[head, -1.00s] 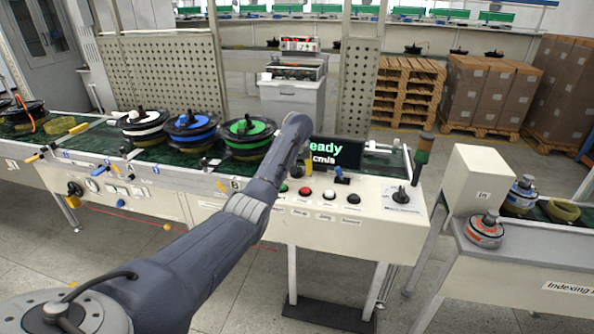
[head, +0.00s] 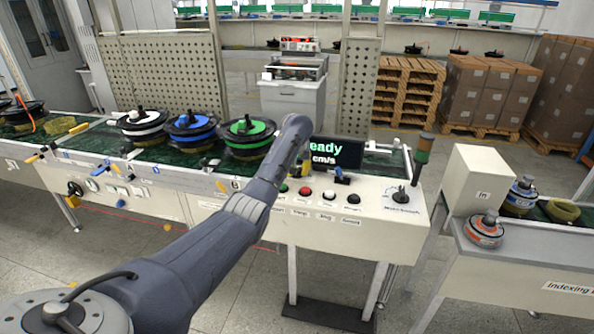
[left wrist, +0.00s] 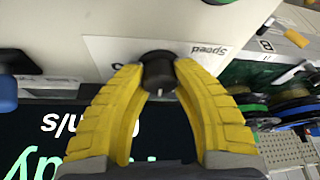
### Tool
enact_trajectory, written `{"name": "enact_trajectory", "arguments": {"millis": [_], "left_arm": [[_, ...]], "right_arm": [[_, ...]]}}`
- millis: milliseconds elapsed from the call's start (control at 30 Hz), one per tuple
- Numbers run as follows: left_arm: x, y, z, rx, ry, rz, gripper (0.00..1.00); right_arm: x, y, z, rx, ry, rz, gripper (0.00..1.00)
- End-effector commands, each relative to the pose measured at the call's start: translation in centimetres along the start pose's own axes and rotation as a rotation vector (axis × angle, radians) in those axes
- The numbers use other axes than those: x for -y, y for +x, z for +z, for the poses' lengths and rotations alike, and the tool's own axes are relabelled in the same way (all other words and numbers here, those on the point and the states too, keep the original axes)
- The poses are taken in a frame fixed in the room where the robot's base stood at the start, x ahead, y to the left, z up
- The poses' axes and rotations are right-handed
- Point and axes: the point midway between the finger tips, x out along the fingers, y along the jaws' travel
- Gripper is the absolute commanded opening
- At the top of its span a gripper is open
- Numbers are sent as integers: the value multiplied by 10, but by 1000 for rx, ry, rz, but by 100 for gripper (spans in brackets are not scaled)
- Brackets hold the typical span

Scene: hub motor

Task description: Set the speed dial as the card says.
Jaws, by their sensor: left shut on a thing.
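The speed dial (left wrist: 158,72) is a small black knob with a pale pointer mark, on a white plate lettered "Speed" (left wrist: 208,50) that appears upside down in the left wrist view. My left gripper (left wrist: 158,85) has its yellow fingers shut on the knob, one on each side. In the head view my left arm (head: 290,135) reaches over the panel and hides the dial. The dark display (head: 338,152) shows green "eady" and white "cm/s"; its left part is hidden by my arm. I cannot make out the card or a number on it. My right gripper is not in view.
Several push buttons (head: 305,191) and a black rotary switch (head: 400,196) sit on the panel front. A stack light (head: 421,160) stands at its right end. Hubs with white, blue and green (head: 248,128) tops stand on the conveyor to the left.

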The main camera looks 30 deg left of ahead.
Motion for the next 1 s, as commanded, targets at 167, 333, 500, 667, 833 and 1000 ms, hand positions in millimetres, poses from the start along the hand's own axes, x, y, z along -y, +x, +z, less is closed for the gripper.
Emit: {"name": "enact_trajectory", "arguments": {"millis": [167,333,500,667,833,1000], "left_arm": [[0,0,0,-1,3,2,0],[1,0,0,0,81,34,0],[1,0,-1,-1,214,90,0],[1,0,-1,-1,319,134,0],[0,-1,-1,-3,378,157,0],[0,-1,-1,-3,386,161,0]], "right_arm": [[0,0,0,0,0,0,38],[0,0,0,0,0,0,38],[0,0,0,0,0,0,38],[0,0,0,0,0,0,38],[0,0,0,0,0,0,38],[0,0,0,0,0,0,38]]}}
